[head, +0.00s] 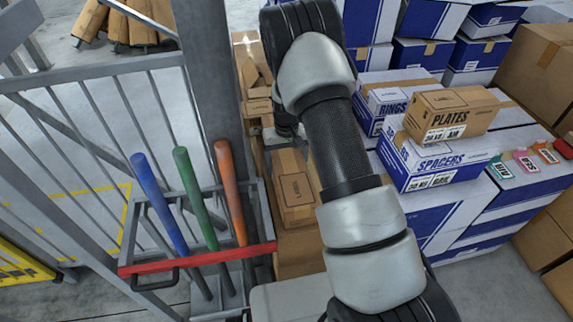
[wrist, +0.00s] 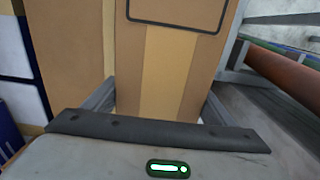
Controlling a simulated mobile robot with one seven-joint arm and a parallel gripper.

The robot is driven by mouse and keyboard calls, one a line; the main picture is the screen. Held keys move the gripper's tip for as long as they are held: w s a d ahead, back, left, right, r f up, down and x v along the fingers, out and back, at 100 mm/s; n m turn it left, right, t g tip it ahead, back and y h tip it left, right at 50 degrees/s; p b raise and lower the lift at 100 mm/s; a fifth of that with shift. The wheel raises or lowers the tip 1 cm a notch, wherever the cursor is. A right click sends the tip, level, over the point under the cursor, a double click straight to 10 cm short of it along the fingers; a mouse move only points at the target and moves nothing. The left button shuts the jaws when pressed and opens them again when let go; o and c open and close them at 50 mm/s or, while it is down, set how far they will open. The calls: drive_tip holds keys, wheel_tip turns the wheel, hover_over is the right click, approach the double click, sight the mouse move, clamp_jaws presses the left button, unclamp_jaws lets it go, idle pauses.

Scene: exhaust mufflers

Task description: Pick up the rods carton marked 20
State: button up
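A brown carton (head: 296,194) with a tape strip and a dark rounded outline on its face sits below my gripper in the head view. Its print is too small to read, so I cannot tell if it says rods or 20. In the wrist view a brown taped carton (wrist: 172,70) with a similar outline fills the middle. My gripper (wrist: 160,88) has its two fingers spread, one at each side of this carton. I cannot tell whether they touch it. In the head view my gripper (head: 284,140) is partly hidden by my arm.
A rack with blue, green and orange bars (head: 230,190) stands close on the left, beside a grey post (head: 208,70). On the right are a PLATES carton (head: 452,113), a SPACERS carton (head: 437,160) and a RINGS carton (head: 393,98). More brown cartons (head: 249,60) lie behind.

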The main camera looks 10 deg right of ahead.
drive_tip(key=c, duration=0.7)
drive_tip(key=shift+w+r, duration=0.1)
drive_tip(key=shift+r, duration=0.1)
